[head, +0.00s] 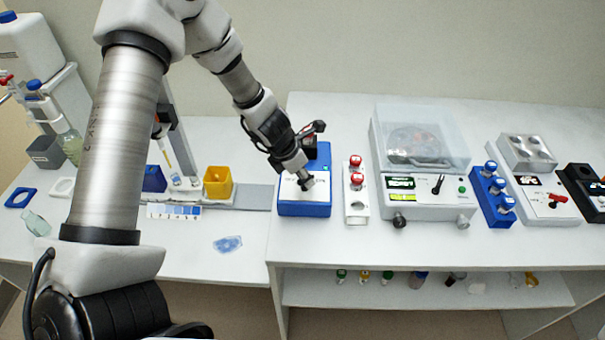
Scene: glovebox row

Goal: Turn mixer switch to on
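The mixer looks to be the blue box-shaped device (304,209) with a pale front panel, standing on the right-hand bench. My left gripper (304,182) reaches down over it from the upper left, its tip at the pale panel. A small dark part shows at the tip; I cannot tell whether this is the switch or a fingertip, nor whether they touch. The switch's position is hidden or too small to read. The finger gap cannot be made out. My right gripper is not in view.
Close right of the mixer stands a white rack (356,210) with red-capped vials. Further right are a clear-lidded device (433,208), a blue rack (492,210) and a heating block (548,205). A yellow container (217,183) stands left. The front-left bench has free room.

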